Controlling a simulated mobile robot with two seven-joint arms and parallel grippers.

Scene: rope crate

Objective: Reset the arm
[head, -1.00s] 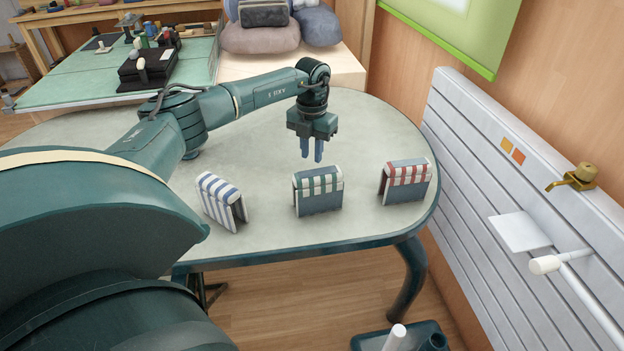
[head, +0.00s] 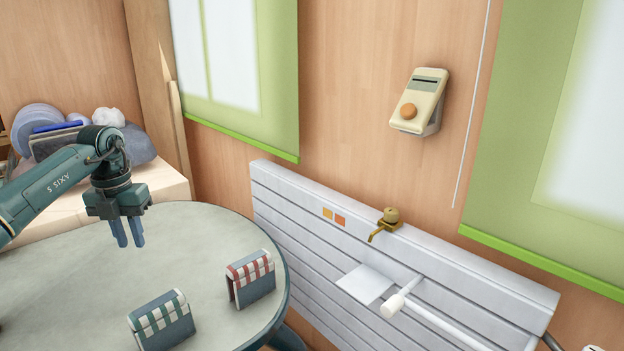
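My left arm comes in from the left, and my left gripper (head: 130,232) points down above the table (head: 62,283). Its two blue fingers show a narrow gap between them, with nothing seen in it. A grey holder with a green-and-white striped top (head: 162,320) stands on the table, below and right of the gripper. A similar holder with a red-and-white striped top (head: 250,278) stands near the table's right edge. The gripper is apart from both. My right gripper is not in view.
A white slatted panel (head: 330,247) with a brass tap (head: 386,222) and a white handle (head: 392,306) runs along the wall beside the table. A cream wall device (head: 419,100) hangs above. Green blinds (head: 278,80) cover the windows. Cushions lie on a wooden surface at the back left.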

